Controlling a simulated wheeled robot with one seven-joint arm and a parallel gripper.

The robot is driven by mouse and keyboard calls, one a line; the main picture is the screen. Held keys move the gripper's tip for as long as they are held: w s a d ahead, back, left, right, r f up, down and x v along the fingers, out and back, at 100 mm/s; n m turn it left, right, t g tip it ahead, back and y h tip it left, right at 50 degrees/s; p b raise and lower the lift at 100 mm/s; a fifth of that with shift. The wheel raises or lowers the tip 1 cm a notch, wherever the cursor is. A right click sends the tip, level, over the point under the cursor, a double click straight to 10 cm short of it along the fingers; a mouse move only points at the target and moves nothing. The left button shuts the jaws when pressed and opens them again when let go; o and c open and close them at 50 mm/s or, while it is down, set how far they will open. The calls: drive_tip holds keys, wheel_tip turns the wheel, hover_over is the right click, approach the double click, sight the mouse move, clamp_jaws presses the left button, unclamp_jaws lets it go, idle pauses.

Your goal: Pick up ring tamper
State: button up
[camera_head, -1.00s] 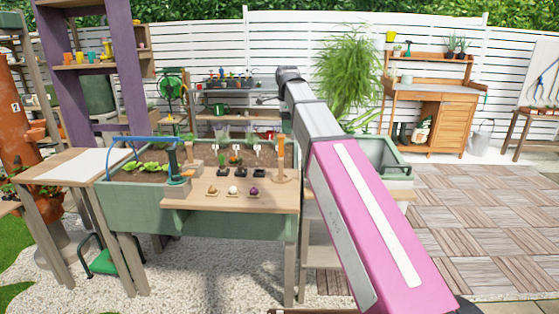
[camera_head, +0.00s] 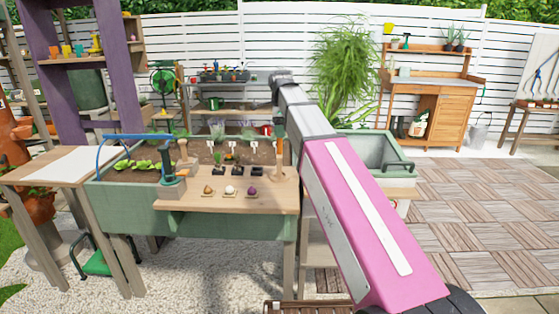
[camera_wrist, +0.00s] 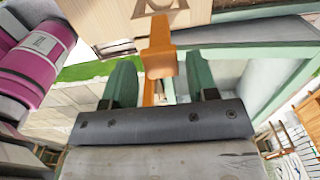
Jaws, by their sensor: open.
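An orange upright tool (camera_head: 281,158), which I take to be the ring tamper, stands in a pale wooden holder at the right end of the potting table. In the wrist view, its orange body (camera_wrist: 158,58) shows a squared, ring-like part and a narrow strip running down between my fingers. My gripper (camera_wrist: 162,82) is open, with one green finger on each side of the strip. I see a gap beside the right finger; contact on the left is unclear. In the head view, my arm's far end is above the tool, and the gripper is mostly hidden.
The potting table (camera_head: 225,204) holds small bulbs (camera_head: 230,190), dark pots and a blue-green pump (camera_head: 172,165). A green basin (camera_head: 372,152) stands close on the right. My pink arm link hides part of the area between. Paved floor at right is clear.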

hover_over(280, 156)
drive_tip(key=w, duration=0.2)
drive_tip(key=f, duration=0.5)
drive_tip(key=shift+d, duration=0.3)
drive_tip(key=c, duration=0.8)
drive_tip(key=shift+r, duration=0.15)
